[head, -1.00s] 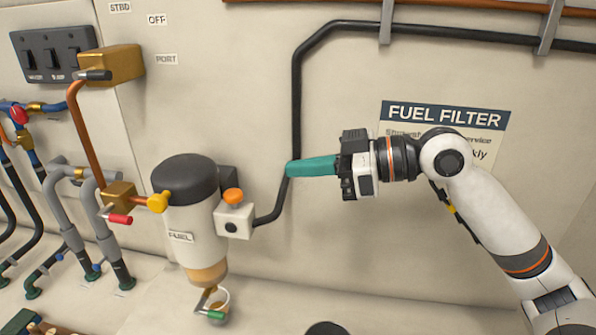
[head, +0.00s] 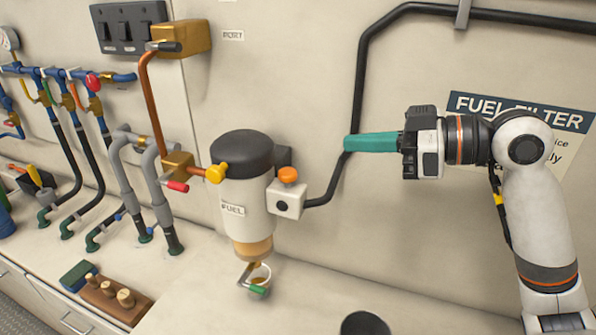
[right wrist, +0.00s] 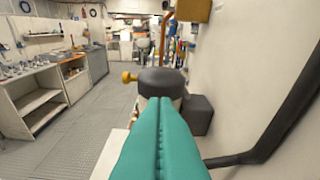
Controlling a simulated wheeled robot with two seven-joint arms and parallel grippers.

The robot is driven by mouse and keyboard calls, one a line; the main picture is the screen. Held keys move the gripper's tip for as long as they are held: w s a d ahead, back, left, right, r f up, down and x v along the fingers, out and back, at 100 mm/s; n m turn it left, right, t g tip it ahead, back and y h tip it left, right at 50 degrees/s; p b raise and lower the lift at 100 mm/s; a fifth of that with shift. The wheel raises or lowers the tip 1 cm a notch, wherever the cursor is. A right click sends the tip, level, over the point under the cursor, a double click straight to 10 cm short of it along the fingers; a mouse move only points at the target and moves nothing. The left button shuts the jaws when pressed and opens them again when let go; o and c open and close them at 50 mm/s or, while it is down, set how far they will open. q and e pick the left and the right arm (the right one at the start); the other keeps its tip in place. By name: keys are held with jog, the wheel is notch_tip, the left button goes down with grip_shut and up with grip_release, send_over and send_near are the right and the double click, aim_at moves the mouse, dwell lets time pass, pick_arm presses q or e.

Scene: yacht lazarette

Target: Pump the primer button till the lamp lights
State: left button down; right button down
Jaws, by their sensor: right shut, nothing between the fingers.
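The primer button (head: 288,175) is an orange cap on top of a small white box (head: 292,196) beside the fuel filter. A dark round spot (head: 282,206) on the box's front shows no glow; I cannot tell whether it is the lamp. The fuel filter (head: 247,213) has a pale body and a black top. My right gripper (head: 347,143) has teal fingers, shut and empty, pointing left. In the head view its tips are right of and above the button, apart from it. In the right wrist view the shut fingers (right wrist: 158,105) hide the button. My left gripper is not in view.
A black hose (head: 358,90) runs up the wall behind my fingertips. A yellow knob (head: 215,173) and a red-handled valve (head: 178,186) are left of the filter. A green-handled drain (head: 258,290) hangs below it. A dark round cup (head: 365,323) stands on the bench.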

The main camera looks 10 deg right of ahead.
jog(key=shift+d+r, duration=0.1)
jog(key=shift+r, duration=0.05)
dwell(0.3)
jog(key=p, duration=0.4)
send_over(288, 175)
jog(key=d, duration=0.2)
jog(key=shift+s+a+f, duration=0.15)
jog(key=shift+s+f, duration=0.05)
jog(key=shift+f, duration=0.35)
jog(key=shift+s+a+f, duration=0.1)
jog(key=shift+s+f, duration=0.05)
jog(key=shift+f, duration=0.35)
jog(key=f, duration=0.3)
jog(key=shift+d, duration=0.2)
jog(key=shift+d+f+p, duration=0.2)
jog(key=shift+f+p, duration=0.15)
jog(key=shift+f, duration=0.25)
jog(key=shift+a, duration=0.1)
jog(key=shift+f, duration=0.1)
